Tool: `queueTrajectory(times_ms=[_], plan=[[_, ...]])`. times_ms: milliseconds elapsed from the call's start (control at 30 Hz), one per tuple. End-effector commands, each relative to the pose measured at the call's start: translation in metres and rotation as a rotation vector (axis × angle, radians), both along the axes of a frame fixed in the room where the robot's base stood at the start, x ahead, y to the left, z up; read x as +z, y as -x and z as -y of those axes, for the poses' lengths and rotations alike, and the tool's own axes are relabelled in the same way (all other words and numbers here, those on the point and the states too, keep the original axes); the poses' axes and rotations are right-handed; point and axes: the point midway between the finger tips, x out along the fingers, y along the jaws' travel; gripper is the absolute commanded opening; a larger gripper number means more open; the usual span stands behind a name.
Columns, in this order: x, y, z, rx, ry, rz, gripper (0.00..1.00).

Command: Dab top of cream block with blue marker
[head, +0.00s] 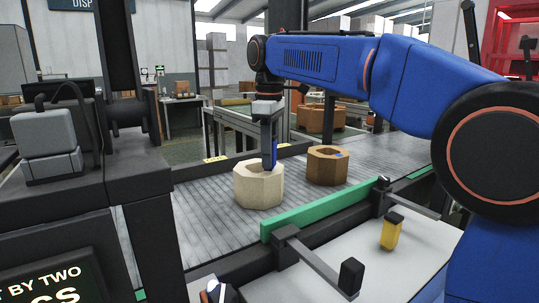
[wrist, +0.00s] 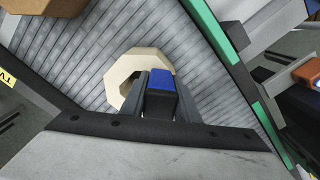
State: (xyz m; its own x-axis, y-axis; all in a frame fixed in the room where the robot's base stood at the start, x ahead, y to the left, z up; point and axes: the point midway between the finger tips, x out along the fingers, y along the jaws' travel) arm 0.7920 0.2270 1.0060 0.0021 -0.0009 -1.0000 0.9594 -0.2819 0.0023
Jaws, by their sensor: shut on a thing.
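The cream block (head: 258,190) is an eight-sided ring with a central hole, lying flat on the grey slatted conveyor; it also shows in the wrist view (wrist: 119,72). My gripper (head: 269,155) points down over it, shut on the blue marker (head: 275,152). In the wrist view the marker's blue end (wrist: 161,78) shows between the two dark fingers (wrist: 160,95). The marker's lower tip is hidden. The fingertips overlap the block's top by the hole and far rim; I cannot tell whether the marker touches it. No blue mark shows on the visible cream top.
A brown eight-sided block (head: 327,168) with a small blue patch on top stands to the right on the conveyor. A green rail (head: 322,213) runs along the near edge. A yellow marker with a dark cap (head: 391,232) stands on the white surface in front.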

Motion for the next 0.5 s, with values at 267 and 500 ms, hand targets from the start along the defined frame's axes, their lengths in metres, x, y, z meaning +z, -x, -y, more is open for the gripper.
queueTrajectory(times_ms=[267,500], plan=[[-0.0019,0.0000,0.0000,0.000,0.000,0.000,0.14],[-0.0041,-0.0001,-0.0001,0.000,0.000,0.000,0.14]])
